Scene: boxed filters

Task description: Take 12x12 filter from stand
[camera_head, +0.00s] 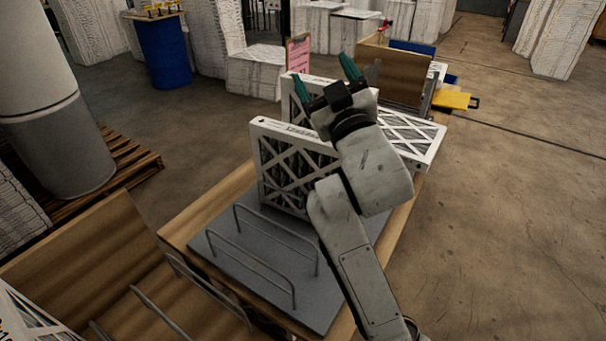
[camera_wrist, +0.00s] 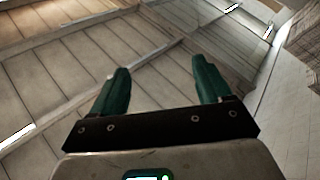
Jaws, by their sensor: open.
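A white-framed filter with a lattice face (camera_head: 280,170) stands upright in a grey wire stand (camera_head: 225,242) on the wooden table. A second white-framed filter (camera_head: 296,88) stands behind it, and a third lattice-faced filter part (camera_head: 412,142) shows to the right of my arm. I cannot read the size marks on them. My gripper (camera_head: 325,82) is above the filters, with its two green fingers apart and nothing between them. The fingers also show in the wrist view (camera_wrist: 160,88), apart and empty. My arm hides parts of the filters and the stand.
Empty wire dividers stand at the near end of the stand. A wooden box (camera_head: 75,255) with another filter (camera_head: 28,320) is at the lower left. A brown panel (camera_head: 393,73), a pink clipboard (camera_head: 298,54) and a yellow item (camera_head: 452,100) are beyond. Floor at the right is clear.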

